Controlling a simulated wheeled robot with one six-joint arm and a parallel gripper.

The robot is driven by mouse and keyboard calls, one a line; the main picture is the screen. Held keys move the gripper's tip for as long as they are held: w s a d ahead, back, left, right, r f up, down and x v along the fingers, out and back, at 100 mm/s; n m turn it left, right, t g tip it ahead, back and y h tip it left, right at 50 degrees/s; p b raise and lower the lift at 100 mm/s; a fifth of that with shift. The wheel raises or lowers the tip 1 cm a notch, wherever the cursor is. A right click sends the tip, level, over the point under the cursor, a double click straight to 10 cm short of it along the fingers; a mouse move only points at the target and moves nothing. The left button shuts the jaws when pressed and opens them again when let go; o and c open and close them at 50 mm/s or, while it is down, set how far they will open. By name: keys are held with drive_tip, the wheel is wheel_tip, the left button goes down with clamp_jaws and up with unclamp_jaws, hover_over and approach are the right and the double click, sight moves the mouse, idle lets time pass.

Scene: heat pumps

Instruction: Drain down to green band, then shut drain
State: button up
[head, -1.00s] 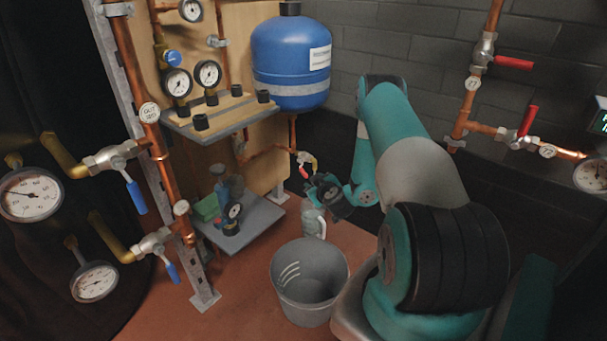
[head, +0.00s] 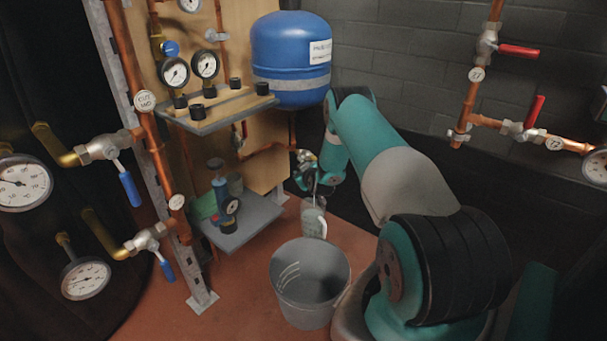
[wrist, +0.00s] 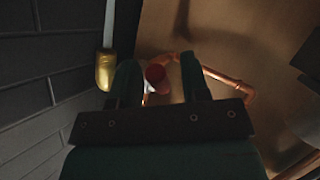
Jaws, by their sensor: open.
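My gripper (head: 308,172) is at the drain valve on the copper pipe below the blue vessel (head: 291,60). In the wrist view its open fingers (wrist: 160,75) stand either side of a red knob or handle end (wrist: 155,73); contact is unclear. A brass spout (wrist: 105,70) lies left of the fingers, with a pale strip like a water stream running from it. A thin pale line also drops in the head view towards the clear jug (head: 313,222) on the floor. Two dial gauges (head: 174,72) (head: 205,64) sit above the upper shelf; no green band is readable.
A grey bucket (head: 309,290) stands in front of the jug. A lower shelf (head: 245,230) holds a small gauge tool and other items. Blue-handled valves (head: 130,188) are at left, red-handled valves (head: 519,51) at right.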

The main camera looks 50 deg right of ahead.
clamp_jaws()
drive_tip(key=shift+f+b, duration=0.2)
drive_tip(key=shift+b, duration=0.15)
drive_tip(key=shift+w+f+m+t+b, duration=0.2)
drive_tip(key=shift+f+m+t+b, duration=0.25)
drive_tip(key=shift+t+b, duration=0.55)
drive_tip(key=shift+w+a+f+m+t+h+b, duration=0.1)
drive_tip(key=shift+w+m+t+h+b, duration=0.55)
drive_tip(key=shift+b, duration=1.25)
drive_tip(key=shift+w+f+m+t+h+b, duration=0.1)
drive_tip(key=shift+w+m+t+h+b, duration=0.2)
drive_tip(key=shift+m+t+h+b, duration=1.2)
drive_tip(key=shift+w+a+f+m+t+y+b, duration=0.15)
drive_tip(key=shift+w+t+b, duration=0.4)
drive_tip(key=shift+b, duration=1.8)
drive_tip(key=shift+d+r, duration=0.15)
drive_tip(key=shift+r, duration=0.1)
